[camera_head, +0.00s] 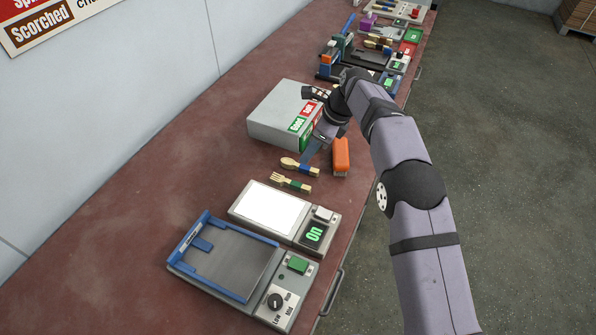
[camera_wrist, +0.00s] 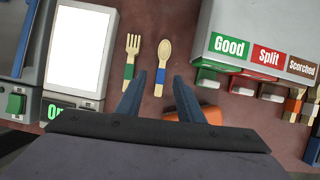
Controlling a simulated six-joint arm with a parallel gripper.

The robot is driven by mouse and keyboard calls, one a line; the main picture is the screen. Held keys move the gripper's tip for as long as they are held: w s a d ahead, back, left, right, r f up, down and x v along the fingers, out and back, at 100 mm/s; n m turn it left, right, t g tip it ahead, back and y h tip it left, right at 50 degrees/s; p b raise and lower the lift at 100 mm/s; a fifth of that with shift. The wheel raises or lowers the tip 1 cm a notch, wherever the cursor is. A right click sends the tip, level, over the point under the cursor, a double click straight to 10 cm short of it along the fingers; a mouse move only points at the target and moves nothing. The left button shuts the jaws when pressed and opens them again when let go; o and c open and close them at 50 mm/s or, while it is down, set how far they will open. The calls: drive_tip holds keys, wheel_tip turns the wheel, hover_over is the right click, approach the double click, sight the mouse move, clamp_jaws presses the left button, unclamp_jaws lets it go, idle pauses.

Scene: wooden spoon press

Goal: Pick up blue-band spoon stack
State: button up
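The blue-band spoon stack (camera_head: 300,167) lies flat on the reddish-brown bench; pale wooden bowl, blue band on the handle. It also shows in the wrist view (camera_wrist: 162,66), pointing away from me. A green-band fork (camera_head: 291,182) lies beside it, on its left in the wrist view (camera_wrist: 130,62). My gripper (camera_wrist: 158,96) is open and empty. Its two blue-grey fingers point toward the spoon, one on either side of the handle's line. In the head view my gripper (camera_head: 311,152) is just beside the spoon's handle. I cannot tell its exact height above the bench.
An orange block (camera_head: 341,157) lies close to my gripper, partly behind the right finger in the wrist view. A grey box (camera_head: 285,105) with Good, Split and Scorched labels stands behind. A lit white panel (camera_head: 270,208) and a blue-framed press (camera_head: 235,268) stand nearer the camera.

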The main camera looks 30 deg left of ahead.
sight(300, 165)
drive_tip(key=shift+a+f, duration=0.1)
drive_tip(key=shift+a, duration=0.15)
drive_tip(key=shift+p+x, duration=0.3)
drive_tip(key=shift+x, duration=0.7)
drive_tip(key=shift+d+p+x, duration=0.1)
drive_tip(key=shift+p+x, duration=0.3)
drive_tip(key=shift+x, duration=0.5)
drive_tip(key=shift+d+p+x, duration=0.15)
drive_tip(key=shift+p+x, duration=0.2)
drive_tip(key=shift+x, duration=0.55)
drive_tip(key=shift+w+x, duration=0.2)
drive_tip(key=shift+x, duration=0.75)
drive_tip(key=shift+d, duration=0.1)
drive_tip(key=shift+c, duration=0.3)
clamp_jaws()
